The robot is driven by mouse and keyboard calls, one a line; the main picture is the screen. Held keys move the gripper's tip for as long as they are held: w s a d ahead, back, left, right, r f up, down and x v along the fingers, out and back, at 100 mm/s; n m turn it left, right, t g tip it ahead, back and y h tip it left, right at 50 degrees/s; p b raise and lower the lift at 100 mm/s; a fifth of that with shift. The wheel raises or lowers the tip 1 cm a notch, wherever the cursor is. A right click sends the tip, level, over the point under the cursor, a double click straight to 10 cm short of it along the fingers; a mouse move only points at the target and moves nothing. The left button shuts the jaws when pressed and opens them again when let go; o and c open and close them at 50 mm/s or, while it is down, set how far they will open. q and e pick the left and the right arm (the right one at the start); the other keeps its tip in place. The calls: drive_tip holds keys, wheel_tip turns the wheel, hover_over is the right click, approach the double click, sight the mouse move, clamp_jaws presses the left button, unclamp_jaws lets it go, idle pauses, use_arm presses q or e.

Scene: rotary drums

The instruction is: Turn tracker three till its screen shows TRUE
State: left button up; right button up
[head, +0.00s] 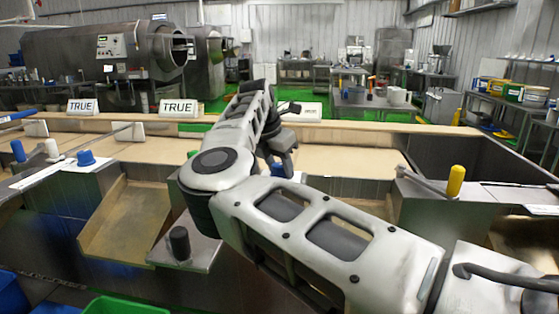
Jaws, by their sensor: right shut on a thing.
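Two white screens, a left one (82,106) and a middle one (178,108), stand on the far ledge and read TRUE. A third white screen (311,111) stands right of them, partly behind my arm. Its text cannot be read. My right gripper (280,164) points down in front of the third screen and is shut on what looks like a crank handle, mostly hidden by the gripper and arm. My left gripper is not in view.
Other crank handles with knobs stand around the metal troughs: blue (86,158), white (53,149), black (179,242) and yellow (455,180). A green bin (125,306) is at the bottom left. Large steel drums (75,55) stand behind.

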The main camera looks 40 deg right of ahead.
drive_tip(key=m+p, duration=0.1)
drive_tip(key=m, duration=0.1)
drive_tip(key=m+g+p, duration=0.1)
drive_tip(key=shift+r+m, duration=0.2)
drive_tip(key=shift+m, duration=0.2)
drive_tip(key=m+g+p, duration=0.1)
drive_tip(key=m+p, duration=0.1)
drive_tip(key=m, duration=0.1)
drive_tip(key=shift+f+g, duration=0.1)
drive_tip(key=shift+g, duration=0.2)
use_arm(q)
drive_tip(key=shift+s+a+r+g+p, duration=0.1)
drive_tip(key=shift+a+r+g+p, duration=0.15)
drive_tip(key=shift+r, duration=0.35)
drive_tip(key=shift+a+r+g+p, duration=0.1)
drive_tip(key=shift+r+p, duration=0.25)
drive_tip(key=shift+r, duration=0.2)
use_arm(e)
drive_tip(key=shift+m+g+y, duration=0.3)
drive_tip(key=shift+m+y, duration=0.2)
drive_tip(key=shift+m, duration=0.5)
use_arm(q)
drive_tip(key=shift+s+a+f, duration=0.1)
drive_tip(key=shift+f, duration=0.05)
use_arm(e)
drive_tip(key=shift+f, duration=0.1)
